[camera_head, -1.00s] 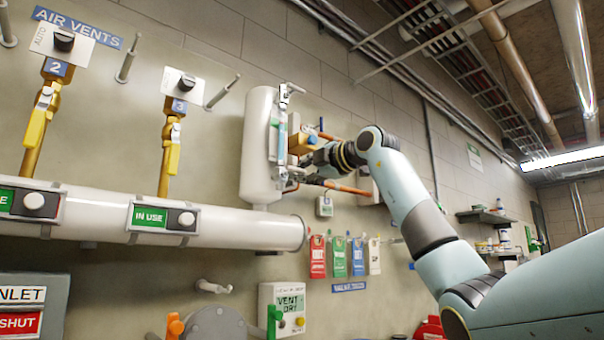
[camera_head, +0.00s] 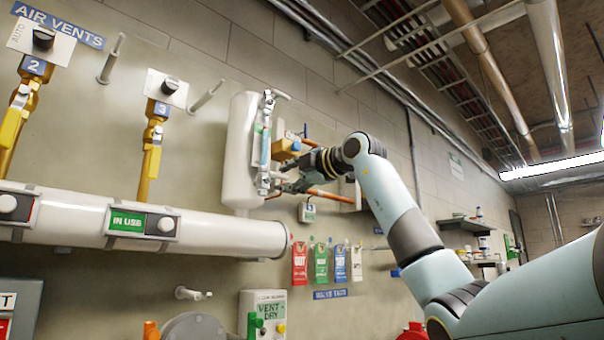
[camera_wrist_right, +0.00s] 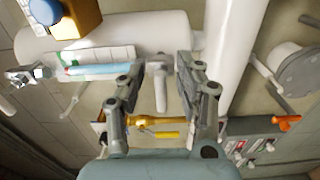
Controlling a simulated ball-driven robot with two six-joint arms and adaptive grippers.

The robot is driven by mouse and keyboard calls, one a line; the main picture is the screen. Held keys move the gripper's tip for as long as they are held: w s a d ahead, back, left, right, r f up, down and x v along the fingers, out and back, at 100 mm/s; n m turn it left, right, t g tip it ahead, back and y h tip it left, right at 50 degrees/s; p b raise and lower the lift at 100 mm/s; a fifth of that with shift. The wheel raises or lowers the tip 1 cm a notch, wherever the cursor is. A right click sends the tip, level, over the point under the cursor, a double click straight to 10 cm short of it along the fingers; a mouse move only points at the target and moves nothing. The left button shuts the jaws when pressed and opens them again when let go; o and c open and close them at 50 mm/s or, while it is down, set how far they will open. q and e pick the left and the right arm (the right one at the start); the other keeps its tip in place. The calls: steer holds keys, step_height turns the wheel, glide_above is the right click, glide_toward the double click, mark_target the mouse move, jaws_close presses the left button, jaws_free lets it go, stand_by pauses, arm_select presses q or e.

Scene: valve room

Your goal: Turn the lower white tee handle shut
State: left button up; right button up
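The lower white tee handle (camera_wrist_right: 160,88) shows in the right wrist view, at the end of the sight gauge (camera_wrist_right: 100,68). My right gripper (camera_wrist_right: 161,70) is open, with one finger on each side of the handle; I see a gap on both sides. In the head view, my right gripper (camera_head: 291,182) is at the lower end of the gauge (camera_head: 265,145), and its fingers make the handle hard to pick out. The gauge is on the white vessel (camera_head: 239,150). An upper tee handle (camera_head: 277,94) is at its top. My left gripper is not in view.
A yellow-orange box (camera_head: 287,148) and a copper pipe (camera_head: 330,196) are close to my right gripper. A thick white pipe (camera_head: 235,237) runs below the vessel. Coloured tags (camera_head: 321,263) hang on the wall lower down. Yellow-handled vent valves (camera_head: 152,158) are at left.

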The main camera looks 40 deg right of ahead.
steer(key=s, duration=1.1)
steer(key=shift+d, duration=0.4)
